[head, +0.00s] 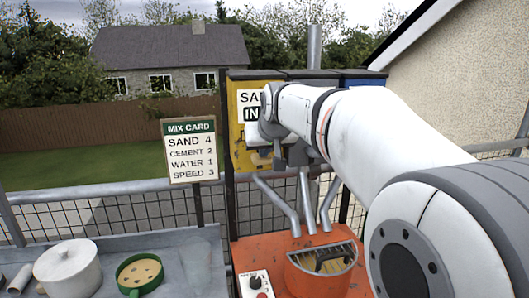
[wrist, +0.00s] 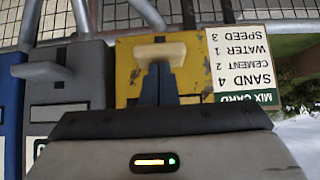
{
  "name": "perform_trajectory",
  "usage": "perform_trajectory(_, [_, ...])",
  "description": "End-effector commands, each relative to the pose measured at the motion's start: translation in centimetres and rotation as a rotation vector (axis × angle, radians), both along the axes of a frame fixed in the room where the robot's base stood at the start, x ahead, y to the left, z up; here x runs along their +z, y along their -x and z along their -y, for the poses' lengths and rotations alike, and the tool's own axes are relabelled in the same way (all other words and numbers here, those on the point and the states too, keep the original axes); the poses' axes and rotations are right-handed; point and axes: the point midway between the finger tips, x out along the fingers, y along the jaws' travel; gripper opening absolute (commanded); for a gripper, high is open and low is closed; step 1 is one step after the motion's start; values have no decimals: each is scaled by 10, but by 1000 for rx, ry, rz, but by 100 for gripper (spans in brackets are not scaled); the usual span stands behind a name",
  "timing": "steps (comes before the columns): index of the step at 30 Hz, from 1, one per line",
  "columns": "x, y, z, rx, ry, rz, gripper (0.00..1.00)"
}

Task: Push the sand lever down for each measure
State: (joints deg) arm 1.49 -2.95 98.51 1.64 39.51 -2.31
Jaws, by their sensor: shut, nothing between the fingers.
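The yellow sand hopper (head: 239,150) stands behind my arm in the head view, its label partly covered. The wrist view is upside down and shows the yellow hopper front (wrist: 128,75) with the pale sand lever handle (wrist: 160,50). My gripper (wrist: 158,68) is shut and empty, its dark fingertips right at the handle; I cannot tell whether they touch it. In the head view my gripper (head: 279,160) is low at the hopper's front, and the lever is mostly hidden there. The mix card (head: 191,150) lists sand, cement, water and speed with numbers.
A grey hopper with its own lever (wrist: 42,71) and a blue one (wrist: 10,110) adjoin the sand hopper. Chutes (head: 277,200) lead down to the orange mixer (head: 262,251).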

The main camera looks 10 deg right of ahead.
Motion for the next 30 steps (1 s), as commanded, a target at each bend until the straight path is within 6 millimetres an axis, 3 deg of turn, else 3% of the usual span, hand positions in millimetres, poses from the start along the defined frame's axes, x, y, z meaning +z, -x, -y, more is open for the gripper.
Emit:
perform_trajectory(1, [20, 0, 0, 0, 0, 2, 0])
perform_trajectory(13, [73, 59, 0, 0, 0, 10, 0])
perform_trajectory(19, [84, 70, 0, 0, 0, 9, 0])
perform_trajectory(30, [85, 71, 0, 0, 0, 8, 0])
